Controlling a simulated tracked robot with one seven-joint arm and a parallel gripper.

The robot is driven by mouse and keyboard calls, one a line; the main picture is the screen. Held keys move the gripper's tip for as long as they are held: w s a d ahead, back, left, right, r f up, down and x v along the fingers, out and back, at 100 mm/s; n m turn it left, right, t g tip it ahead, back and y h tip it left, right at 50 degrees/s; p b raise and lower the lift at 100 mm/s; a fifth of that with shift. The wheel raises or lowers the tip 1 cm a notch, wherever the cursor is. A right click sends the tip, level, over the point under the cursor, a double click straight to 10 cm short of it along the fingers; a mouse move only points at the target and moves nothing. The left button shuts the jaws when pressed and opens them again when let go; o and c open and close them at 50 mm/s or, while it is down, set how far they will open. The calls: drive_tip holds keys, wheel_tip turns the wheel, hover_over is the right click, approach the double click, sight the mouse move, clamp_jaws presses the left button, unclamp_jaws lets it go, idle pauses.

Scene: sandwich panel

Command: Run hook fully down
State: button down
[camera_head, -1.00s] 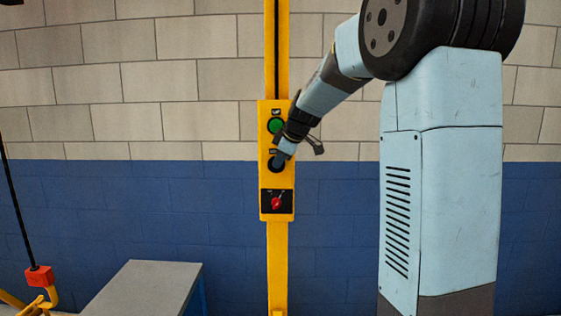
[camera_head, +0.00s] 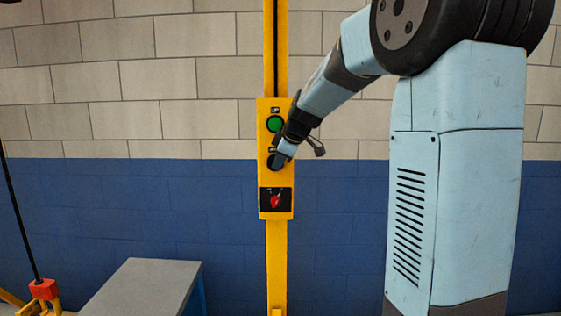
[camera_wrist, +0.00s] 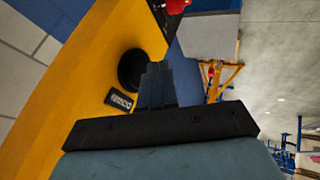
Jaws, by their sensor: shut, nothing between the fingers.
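The yellow control panel (camera_head: 263,180) stands on a yellow post in front of the wall. It has a green button (camera_head: 275,124) at the top, a dark button (camera_head: 271,162) in the middle and a red rotary switch (camera_head: 277,202) at the bottom. My gripper (camera_head: 278,162) is shut and empty, its tip at the dark middle button and partly covering it. In the wrist view the closed fingers (camera_wrist: 157,85) overlap the black button (camera_wrist: 130,70); contact cannot be told. The hook block (camera_head: 43,289), red with a yellow hook, hangs on a black cable at the lower left.
A grey-topped table (camera_head: 150,285) stands at the lower middle-left, right of the hook. A label (camera_wrist: 119,100) sits beside the black button. The space in front of the blue wall between table and panel is clear.

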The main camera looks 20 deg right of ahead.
drive_tip(key=s+a+v, duration=0.1)
drive_tip(key=v, duration=1)
drive_tip(key=shift+f, duration=0.25)
idle(0.3)
drive_tip(key=s+f+m+h, duration=0.1)
drive_tip(key=s+f+m, duration=0.3)
drive_tip(key=s, duration=0.6)
drive_tip(key=s+a+f+m+g, duration=0.1)
drive_tip(key=s+f+m, duration=0.3)
drive_tip(key=s, duration=0.6)
drive_tip(key=s+f+m+h, duration=0.1)
drive_tip(key=s+f+m, duration=0.4)
drive_tip(key=s, duration=0.5)
drive_tip(key=shift+a+h, duration=0.3)
drive_tip(key=shift+a, duration=0.05)
drive_tip(key=shift+a, duration=0.1)
